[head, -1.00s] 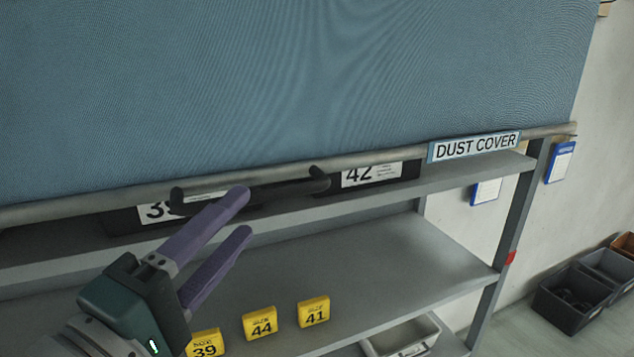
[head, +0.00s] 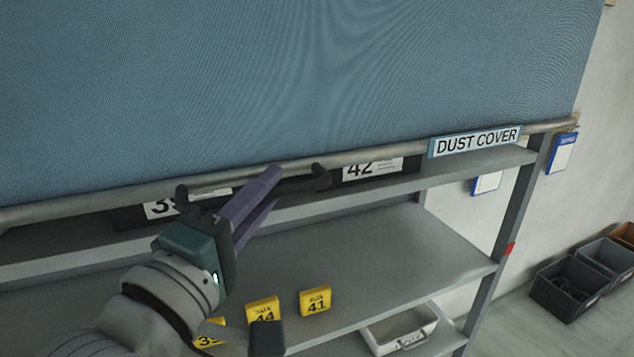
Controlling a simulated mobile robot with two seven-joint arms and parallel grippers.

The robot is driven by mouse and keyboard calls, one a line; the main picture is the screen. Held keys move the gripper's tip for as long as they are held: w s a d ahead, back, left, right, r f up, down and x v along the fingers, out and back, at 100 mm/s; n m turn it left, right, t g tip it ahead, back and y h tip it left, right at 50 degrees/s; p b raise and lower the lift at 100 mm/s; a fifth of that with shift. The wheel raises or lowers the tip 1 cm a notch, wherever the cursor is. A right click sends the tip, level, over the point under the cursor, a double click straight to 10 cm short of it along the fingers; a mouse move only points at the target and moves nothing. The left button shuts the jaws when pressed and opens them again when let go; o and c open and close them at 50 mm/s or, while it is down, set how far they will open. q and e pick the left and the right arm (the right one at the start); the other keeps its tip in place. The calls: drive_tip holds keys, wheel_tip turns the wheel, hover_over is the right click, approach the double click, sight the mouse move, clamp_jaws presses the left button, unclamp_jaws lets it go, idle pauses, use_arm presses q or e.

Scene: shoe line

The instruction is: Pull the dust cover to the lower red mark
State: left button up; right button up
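The blue-grey dust cover (head: 330,80) hangs over the upper part of the rack. A metal bar (head: 385,152) runs along its bottom edge, with a "DUST COVER" label (head: 475,142) at right. A black handle (head: 305,184) sits on the bar. My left gripper (head: 272,187) has its purple fingers at the handle's middle, partly hiding it. The fingers look apart, one above the other; I cannot tell whether they touch the handle. A red mark (head: 510,249) is on the right post, well below the bar. My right gripper is not in view.
Black boxes, one marked 42 (head: 360,170), stand on the shelf behind the bar. A white bin (head: 400,330) is beneath. Dark crates (head: 570,290) stand on the floor at right.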

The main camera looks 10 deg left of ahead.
use_arm(q)
clamp_jaws()
idle(0.9)
